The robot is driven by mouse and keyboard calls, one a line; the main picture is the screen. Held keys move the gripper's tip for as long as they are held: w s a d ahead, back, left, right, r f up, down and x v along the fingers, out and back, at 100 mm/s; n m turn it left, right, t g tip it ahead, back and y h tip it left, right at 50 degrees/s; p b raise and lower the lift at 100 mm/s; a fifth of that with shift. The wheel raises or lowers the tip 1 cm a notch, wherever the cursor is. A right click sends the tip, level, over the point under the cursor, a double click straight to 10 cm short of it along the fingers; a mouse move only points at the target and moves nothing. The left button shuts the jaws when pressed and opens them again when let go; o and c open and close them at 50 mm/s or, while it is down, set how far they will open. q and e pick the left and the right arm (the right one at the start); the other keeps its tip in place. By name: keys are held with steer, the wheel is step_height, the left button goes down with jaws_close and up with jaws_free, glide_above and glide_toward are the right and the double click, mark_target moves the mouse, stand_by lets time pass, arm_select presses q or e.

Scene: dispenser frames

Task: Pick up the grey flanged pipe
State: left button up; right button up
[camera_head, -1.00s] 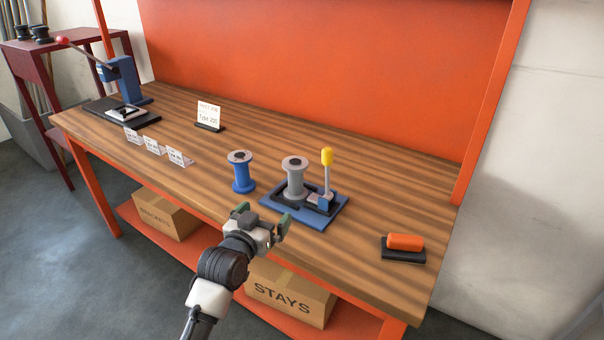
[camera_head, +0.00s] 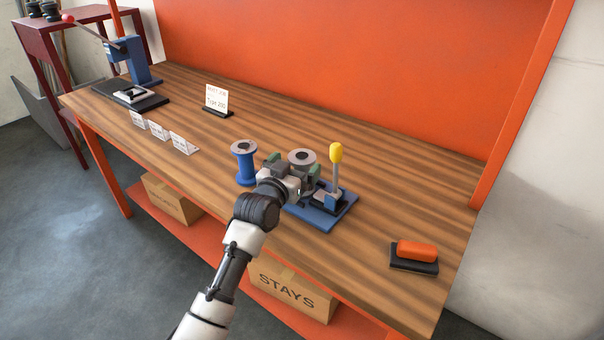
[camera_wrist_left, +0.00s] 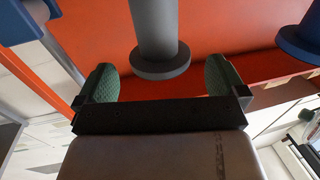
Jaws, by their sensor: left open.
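The grey flanged pipe (camera_head: 302,156) stands upright at the blue clamp fixture (camera_head: 325,214); its lower part is hidden behind my gripper in the head view. In the left wrist view, the grey pipe (camera_wrist_left: 157,30) shows one flange, lying ahead of and roughly centred in the gap between the fingers. My left gripper (camera_head: 292,168) is open at the near side of the pipe, with green pads on either side; it also shows in the left wrist view (camera_wrist_left: 163,82). Contact is not visible. My right gripper is not in view.
A blue flanged pipe (camera_head: 243,161) stands close on the left. The fixture's yellow-tipped lever (camera_head: 336,155) stands upright on the right. An orange block on a black base (camera_head: 416,250) sits farther right. Sign cards (camera_head: 160,131) and a blue press (camera_head: 131,60) are at left.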

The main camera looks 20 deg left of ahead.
mark_target(308, 150)
arm_select(q)
steer(key=w, duration=0.4)
steer(key=shift+d, duration=0.3)
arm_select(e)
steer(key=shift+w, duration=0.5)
